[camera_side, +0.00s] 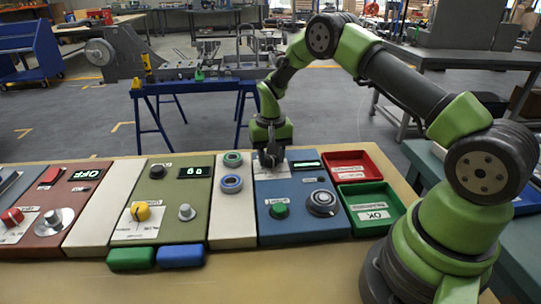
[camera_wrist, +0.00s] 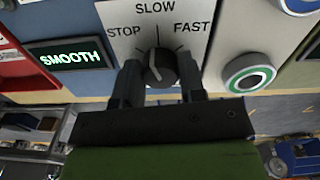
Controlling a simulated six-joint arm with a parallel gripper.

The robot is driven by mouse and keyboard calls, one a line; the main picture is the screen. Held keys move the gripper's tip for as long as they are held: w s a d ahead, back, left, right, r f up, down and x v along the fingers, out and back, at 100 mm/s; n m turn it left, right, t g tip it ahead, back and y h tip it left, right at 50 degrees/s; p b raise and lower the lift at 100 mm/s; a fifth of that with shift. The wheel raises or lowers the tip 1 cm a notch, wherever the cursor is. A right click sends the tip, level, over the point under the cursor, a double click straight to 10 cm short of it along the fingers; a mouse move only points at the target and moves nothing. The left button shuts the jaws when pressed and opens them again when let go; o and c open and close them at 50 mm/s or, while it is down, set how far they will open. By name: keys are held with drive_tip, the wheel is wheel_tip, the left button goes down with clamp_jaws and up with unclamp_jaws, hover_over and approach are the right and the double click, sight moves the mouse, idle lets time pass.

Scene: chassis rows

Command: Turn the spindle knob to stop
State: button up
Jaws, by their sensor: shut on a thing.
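The spindle knob (camera_wrist: 161,66) is a dark round knob on a white plate marked STOP at left, SLOW at top and FAST at right in the wrist view. A pale mark shows on its face, but I cannot tell surely which label it points to. My gripper (camera_wrist: 160,84) has one finger on each side of the knob and is shut on it. In the side view my gripper (camera_side: 270,158) reaches down to the back left of the blue panel (camera_side: 302,222), and the knob is hidden there.
A lit display (camera_wrist: 68,57) reading SMOOTH sits left of the knob. The blue panel also holds a green button (camera_side: 279,210) and a dark round dial (camera_side: 322,203). Red (camera_side: 349,152) and green (camera_side: 392,224) trays stand to its right. A green-ringed button (camera_wrist: 250,75) is near my gripper's right finger.

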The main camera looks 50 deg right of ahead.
drive_tip(key=n, duration=0.6)
drive_tip(key=shift+d, duration=0.1)
drive_tip(key=shift+n, duration=0.3)
idle(0.3)
drive_tip(key=o, duration=0.9)
wheel_tip(320, 180, up, 10)
